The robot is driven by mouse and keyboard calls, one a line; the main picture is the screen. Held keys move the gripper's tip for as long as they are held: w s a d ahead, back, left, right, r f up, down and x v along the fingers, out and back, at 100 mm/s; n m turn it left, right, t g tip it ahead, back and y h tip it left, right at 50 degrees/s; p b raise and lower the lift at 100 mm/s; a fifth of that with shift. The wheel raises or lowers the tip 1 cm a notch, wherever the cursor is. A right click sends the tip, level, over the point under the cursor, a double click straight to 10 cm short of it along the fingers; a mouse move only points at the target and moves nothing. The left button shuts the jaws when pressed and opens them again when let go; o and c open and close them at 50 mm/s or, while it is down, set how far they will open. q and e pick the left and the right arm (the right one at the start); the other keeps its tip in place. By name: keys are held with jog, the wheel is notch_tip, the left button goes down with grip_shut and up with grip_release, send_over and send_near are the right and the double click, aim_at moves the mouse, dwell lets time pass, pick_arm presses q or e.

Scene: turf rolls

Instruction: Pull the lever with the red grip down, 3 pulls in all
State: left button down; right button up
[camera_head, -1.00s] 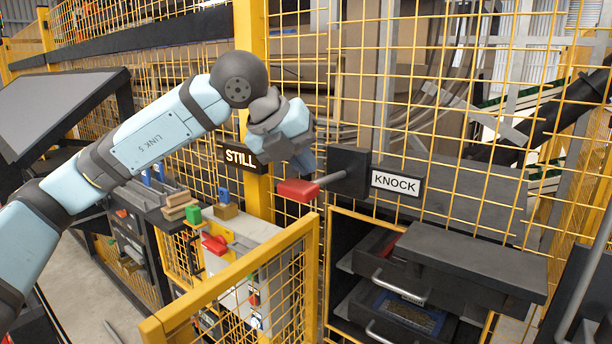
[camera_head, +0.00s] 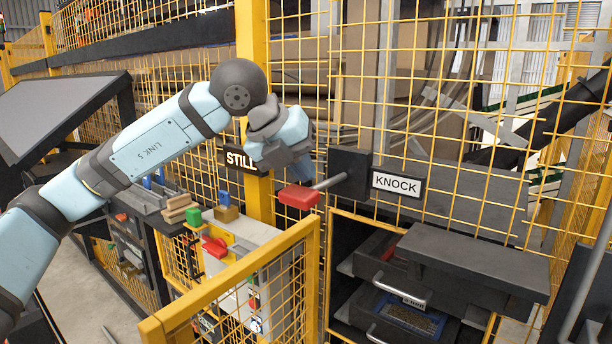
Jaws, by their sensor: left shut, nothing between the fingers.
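The lever's red grip (camera_head: 300,197) sits at the end of a grey rod (camera_head: 330,182) that comes out of a dark box (camera_head: 349,174) on the mesh fence. The rod slopes a little down toward the grip. A sign reading KNOCK (camera_head: 397,184) is fixed beside the box. My left gripper (camera_head: 299,176) is shut and points down just above the red grip; its fingertips are close to the grip's top, and I cannot tell whether they touch. My right gripper is not in view.
A yellow mesh gate (camera_head: 240,285) stands in front below. A dark drawer cabinet (camera_head: 470,262) is at the lower right. Another red handle (camera_head: 214,246) is on a panel at lower left.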

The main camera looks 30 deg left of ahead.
aim_at(299, 188)
pick_arm(q)
jog(key=shift+s+f+b, duration=0.3)
jog(key=shift+f+b, duration=0.55)
jog(key=shift+f, duration=0.05)
jog(key=shift+s+f+b, duration=0.25)
jog(key=shift+f+b, duration=0.55)
jog(key=shift+f, duration=0.05)
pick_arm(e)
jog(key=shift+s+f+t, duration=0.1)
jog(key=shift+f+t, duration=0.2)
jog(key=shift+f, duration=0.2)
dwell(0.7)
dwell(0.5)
pick_arm(q)
jog(key=shift+w+r+p, duration=0.15)
jog(key=shift+r+p, duration=0.2)
jog(key=shift+r, duration=0.25)
jog(key=r+p, duration=0.1)
jog(key=w+r+p, duration=0.1)
jog(key=r, duration=0.1)
jog(key=w+r+p, duration=0.1)
jog(key=r, duration=0.1)
jog(key=shift+w, duration=0.2)
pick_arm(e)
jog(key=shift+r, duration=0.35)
